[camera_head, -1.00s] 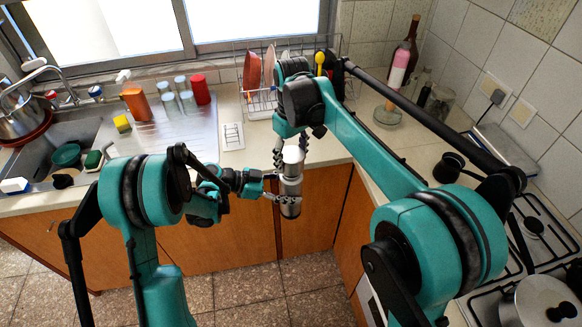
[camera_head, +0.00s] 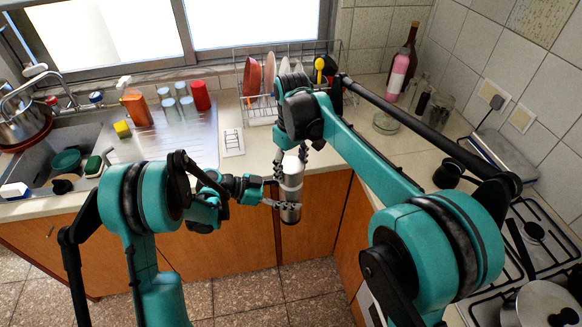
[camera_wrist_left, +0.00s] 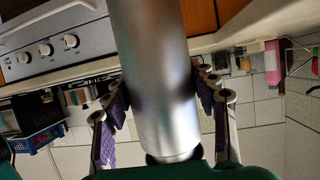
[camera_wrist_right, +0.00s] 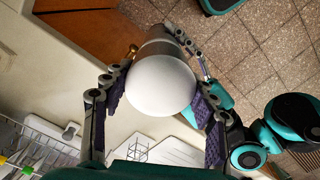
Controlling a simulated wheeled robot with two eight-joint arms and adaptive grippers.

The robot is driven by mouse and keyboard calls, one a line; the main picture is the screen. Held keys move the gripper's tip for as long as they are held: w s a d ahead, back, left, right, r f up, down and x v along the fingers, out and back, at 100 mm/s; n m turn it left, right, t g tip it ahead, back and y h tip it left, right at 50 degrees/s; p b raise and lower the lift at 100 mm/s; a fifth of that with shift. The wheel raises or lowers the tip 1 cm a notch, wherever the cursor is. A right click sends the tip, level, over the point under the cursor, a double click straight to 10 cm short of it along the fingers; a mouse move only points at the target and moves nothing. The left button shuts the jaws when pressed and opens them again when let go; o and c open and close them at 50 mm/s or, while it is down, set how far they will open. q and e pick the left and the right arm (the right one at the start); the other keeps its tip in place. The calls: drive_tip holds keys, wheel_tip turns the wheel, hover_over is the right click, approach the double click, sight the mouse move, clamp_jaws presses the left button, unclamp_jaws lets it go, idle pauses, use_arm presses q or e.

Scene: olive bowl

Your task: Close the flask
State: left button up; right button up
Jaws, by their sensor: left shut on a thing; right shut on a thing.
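The flask (camera_head: 291,205) is a silver cylinder held upright in front of the counter edge. My left gripper (camera_head: 284,203) is shut around its lower body from the left. The silver body (camera_wrist_left: 158,75) fills the middle of the left wrist view between the fingers. A white rounded lid (camera_head: 291,163) is at the flask's top. My right gripper (camera_head: 291,157) is above, shut on the lid with its fingers pointing down. In the right wrist view the lid (camera_wrist_right: 160,88) hides the flask's mouth, with the body behind it. Whether the lid is fully seated cannot be told.
The counter with a sink (camera_head: 85,155) lies behind on the left. A dish rack (camera_head: 262,105) stands behind the right gripper. Bottles (camera_head: 398,75) stand in the back corner. A stove (camera_head: 545,235) is at the right. The flask hangs over free floor.

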drive_tip(key=shift+f, duration=0.6)
drive_tip(key=m, duration=0.2)
drive_tip(key=shift+m, duration=0.4)
drive_tip(key=m, duration=0.4)
drive_tip(key=shift+m, duration=0.4)
drive_tip(key=m, duration=1.4)
drive_tip(key=shift+d, duration=0.1)
drive_tip(key=m, duration=0.6)
drive_tip(key=shift+m, duration=0.4)
drive_tip(key=o, duration=1.2)
